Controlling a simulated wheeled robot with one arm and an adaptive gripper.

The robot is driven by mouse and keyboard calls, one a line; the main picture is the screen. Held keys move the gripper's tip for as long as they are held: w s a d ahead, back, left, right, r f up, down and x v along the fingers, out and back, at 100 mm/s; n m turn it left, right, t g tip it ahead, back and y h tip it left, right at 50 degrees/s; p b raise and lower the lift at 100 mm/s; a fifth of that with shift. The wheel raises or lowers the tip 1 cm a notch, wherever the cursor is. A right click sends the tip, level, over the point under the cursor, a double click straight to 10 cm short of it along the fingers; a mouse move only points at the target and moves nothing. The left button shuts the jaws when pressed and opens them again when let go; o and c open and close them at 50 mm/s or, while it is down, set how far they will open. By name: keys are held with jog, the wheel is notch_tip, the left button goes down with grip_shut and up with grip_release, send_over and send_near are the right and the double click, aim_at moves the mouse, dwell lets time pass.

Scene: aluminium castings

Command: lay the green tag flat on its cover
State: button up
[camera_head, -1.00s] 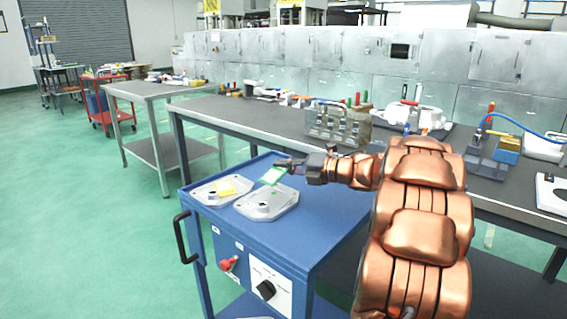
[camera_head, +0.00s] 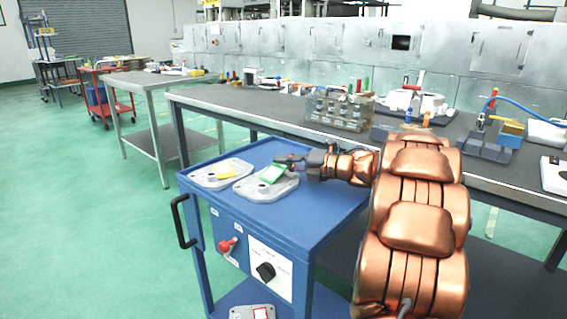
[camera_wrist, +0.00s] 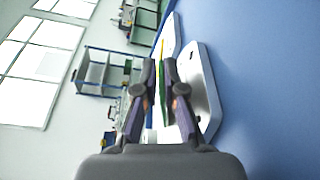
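The green tag (camera_head: 272,173) is a thin plate held in my gripper (camera_head: 281,161), tilted, low over the right-hand grey cover (camera_head: 262,192) on the blue cart. I cannot tell whether its lower edge touches the cover. In the wrist view the green tag (camera_wrist: 162,84) shows edge-on between the two fingers of my gripper (camera_wrist: 162,66), which are closed on it. The pale cover (camera_wrist: 208,88) lies just to the right of the fingers there. Part of the cover's top is hidden behind the tag.
A second grey cover with a yellow tag (camera_head: 228,168) lies at left on the cart top (camera_head: 318,204). A grey cover with a red-edged tag (camera_head: 261,313) lies on the lower shelf. The cart top's right front is clear. A workbench with fixtures (camera_head: 338,108) stands behind.

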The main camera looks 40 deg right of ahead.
jog(key=o, duration=0.4)
jog(key=shift+o, duration=0.2)
jog(key=r, duration=0.1)
send_over(325, 185)
jog(key=shift+s+r, duration=0.1)
jog(key=shift+s, duration=0.05)
dwell(1.0)
